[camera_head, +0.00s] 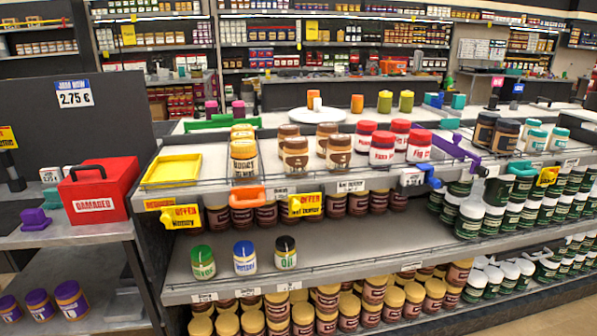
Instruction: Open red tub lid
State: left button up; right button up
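The red tub (97,204) with a white "DAMAGED" label stands upright on the grey shelf at the left. A black handle (88,164) arches over the left part of the lid. The tub's inside is hidden. Neither of my grippers shows in the head view, so I cannot tell where they are relative to the tub.
A purple object (34,220) sits left of the tub. Purple-lidded jars (70,298) stand on the shelf below. A yellow tray (172,170) and several jars stand on the shelf unit to the right. A dark panel (110,112) rises behind the tub.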

aim_at(102, 170)
jog(key=u, duration=1.25)
jog(key=i+l+u, duration=0.15)
jog(key=i+l, duration=0.55)
jog(key=i, duration=0.05)
